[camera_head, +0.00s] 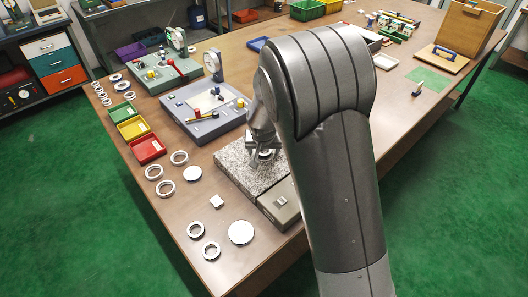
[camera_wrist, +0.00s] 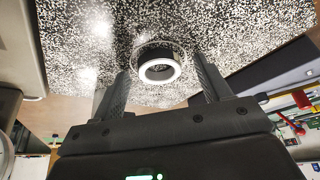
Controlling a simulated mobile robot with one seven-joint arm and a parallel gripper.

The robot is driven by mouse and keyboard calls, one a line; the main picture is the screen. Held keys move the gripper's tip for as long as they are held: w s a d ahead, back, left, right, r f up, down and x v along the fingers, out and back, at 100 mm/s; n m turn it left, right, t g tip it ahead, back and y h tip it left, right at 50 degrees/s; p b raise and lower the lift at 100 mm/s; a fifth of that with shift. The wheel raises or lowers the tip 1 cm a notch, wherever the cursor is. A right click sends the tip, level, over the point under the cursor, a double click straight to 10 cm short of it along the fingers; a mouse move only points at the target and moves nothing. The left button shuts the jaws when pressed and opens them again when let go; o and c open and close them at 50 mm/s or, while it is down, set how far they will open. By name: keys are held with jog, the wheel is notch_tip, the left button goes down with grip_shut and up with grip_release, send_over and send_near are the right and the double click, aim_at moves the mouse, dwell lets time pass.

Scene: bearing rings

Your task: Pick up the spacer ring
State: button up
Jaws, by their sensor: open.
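A short ring (camera_wrist: 160,83) with a bright rim and dark sides stands on the speckled granite plate (camera_wrist: 230,40); I take it to be the spacer ring. In the wrist view my gripper (camera_wrist: 160,72) is open, with one finger to each side of the ring and a visible gap on both sides. In the head view my gripper (camera_head: 262,143) is low over the granite plate (camera_head: 235,165), and the ring (camera_head: 266,155) shows just under it, partly hidden by the fingers. My arm covers the right of the plate.
Several loose rings (camera_head: 153,172) and discs (camera_head: 241,232) lie on the brown table at the left and front. A grey box (camera_head: 277,205) adjoins the plate in front. A grey gauge tray (camera_head: 200,110) stands behind it, with red, yellow and green bins (camera_head: 148,149) to its left.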

aim_at(266, 152)
jog(key=c, duration=1.2)
jog(key=shift+r, duration=0.2)
jog(key=r, duration=0.4)
jog(key=shift+d+r, duration=0.2)
jog(key=shift+d, duration=0.15)
jog(key=d+r, duration=0.2)
jog(key=d, duration=0.1)
jog(key=s+d+r, duration=0.1)
jog(key=d+r, duration=0.1)
jog(key=d, duration=0.2)
jog(key=s+d+r, duration=0.1)
jog(key=d+r, duration=0.1)
jog(key=d, duration=0.1)
jog(key=shift+s+d+r, duration=0.15)
jog(key=shift+s+d, duration=0.05)
jog(key=shift+d, duration=0.2)
